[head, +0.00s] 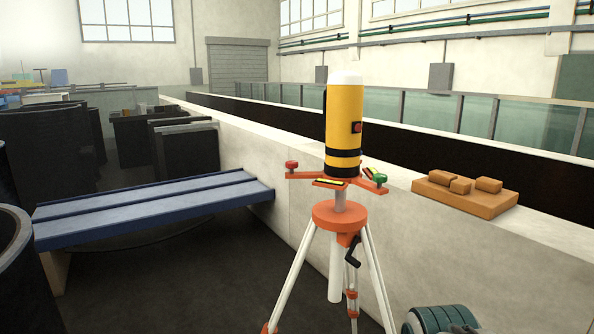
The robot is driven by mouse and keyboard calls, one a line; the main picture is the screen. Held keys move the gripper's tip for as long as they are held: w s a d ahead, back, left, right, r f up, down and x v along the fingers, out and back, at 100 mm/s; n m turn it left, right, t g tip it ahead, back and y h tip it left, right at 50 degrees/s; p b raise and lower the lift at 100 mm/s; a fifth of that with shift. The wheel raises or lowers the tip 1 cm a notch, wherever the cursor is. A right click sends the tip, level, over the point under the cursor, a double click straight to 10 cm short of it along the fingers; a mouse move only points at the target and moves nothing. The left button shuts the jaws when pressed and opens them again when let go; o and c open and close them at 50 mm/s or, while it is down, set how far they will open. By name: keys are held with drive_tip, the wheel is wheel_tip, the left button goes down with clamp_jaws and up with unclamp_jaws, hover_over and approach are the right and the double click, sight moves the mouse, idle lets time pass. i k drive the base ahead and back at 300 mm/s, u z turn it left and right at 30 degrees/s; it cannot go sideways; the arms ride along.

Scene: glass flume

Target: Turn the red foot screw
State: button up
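The red foot screw (292,167) is a small red knob on the left arm of an orange three-armed base (307,175). The base carries an upright yellow cylindrical instrument (344,115) with black bands and a white top. A green foot screw (379,178) sits on the right arm of the base. A small level vial (329,183) lies at the front of the base. All this stands on a tripod (339,214) with an orange head and white legs. My gripper is not in view, so nothing is seen touching the red screw.
A pale wall (240,150) runs close behind the tripod, with a wooden board of brown blocks (464,198) on its ledge. A blue bench (150,208) stands left. A teal ribbed object (436,318) is cut off at the bottom right. Dark floor is open left of the tripod.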

sight(291, 165)
drive_tip(key=k, duration=1.2)
drive_tip(key=u, duration=0.75)
drive_tip(key=i, duration=0.8)
drive_tip(key=u, duration=0.75)
drive_tip(key=i, duration=1.05)
drive_tip(key=z, duration=0.9)
drive_tip(key=i, duration=0.75)
drive_tip(key=z, duration=0.75)
